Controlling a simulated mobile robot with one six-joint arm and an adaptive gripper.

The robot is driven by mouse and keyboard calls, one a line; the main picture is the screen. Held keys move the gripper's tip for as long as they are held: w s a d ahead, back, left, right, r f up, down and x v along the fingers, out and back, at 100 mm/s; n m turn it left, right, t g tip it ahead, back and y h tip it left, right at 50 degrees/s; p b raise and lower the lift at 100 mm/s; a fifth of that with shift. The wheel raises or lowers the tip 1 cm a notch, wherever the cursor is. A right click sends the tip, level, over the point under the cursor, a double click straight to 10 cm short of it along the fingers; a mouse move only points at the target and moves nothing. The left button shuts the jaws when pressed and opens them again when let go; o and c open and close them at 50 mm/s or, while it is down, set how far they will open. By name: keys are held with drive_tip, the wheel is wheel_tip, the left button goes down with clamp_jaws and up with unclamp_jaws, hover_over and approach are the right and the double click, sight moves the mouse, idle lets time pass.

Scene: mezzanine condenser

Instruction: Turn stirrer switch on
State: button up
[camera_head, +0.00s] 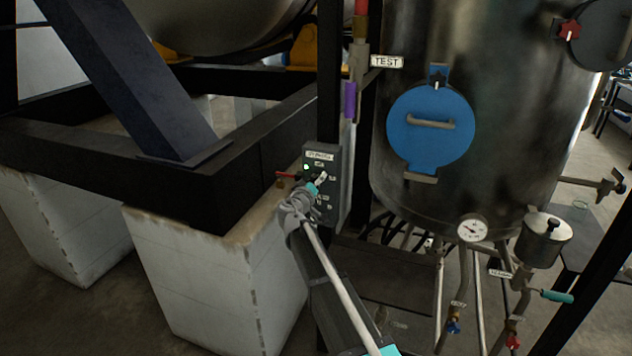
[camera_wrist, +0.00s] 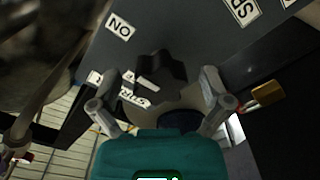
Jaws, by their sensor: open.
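The stirrer switch is a black rotary knob (camera_wrist: 163,76) on a dark panel in the wrist view. A pale mark shows on the knob.
A steel tank (camera_head: 400,160) with a blue hatch (camera_head: 428,128) stands to the right. A concrete block (camera_head: 200,285) and a dark beam are at left.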

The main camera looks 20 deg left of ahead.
drive_tip(key=s, duration=1.1)
drive_tip(key=shift+s+a, duration=0.25)
drive_tip(key=shift+a, duration=0.2)
drive_tip(key=shift+d, duration=0.1)
drive_tip(key=s+d+f+m+g+h, duration=0.1)
drive_tip(key=d+f+m+g+h, duration=0.3)
drive_tip(key=d, duration=1)
drive_tip(key=s+d+f+m+g+h, duration=0.15)
drive_tip(key=d+f+g, duration=0.4)
drive_tip(key=d, duration=0.85)
drive_tip(key=s+d+f+m+g+y, duration=0.1)
drive_tip(key=s+d+f+g+y, duration=0.2)
drive_tip(key=s+d, duration=0.5)
drive_tip(key=s+d+f+m+g+y, duration=0.1)
drive_tip(key=s+d+f+g+y, duration=0.2)
drive_tip(key=s+d+f+g, duration=0.2)
drive_tip(key=shift+s+d+f+y, duration=0.35)
drive_tip(key=shift+s+d+f, duration=0.2)
drive_tip(key=shift+s+d, duration=1.35)
drive_tip(key=shift+s+a+m+g, duration=0.25)
drive_tip(key=shift+s+a, duration=0.1)
drive_tip(key=shift+a, duration=0.05)
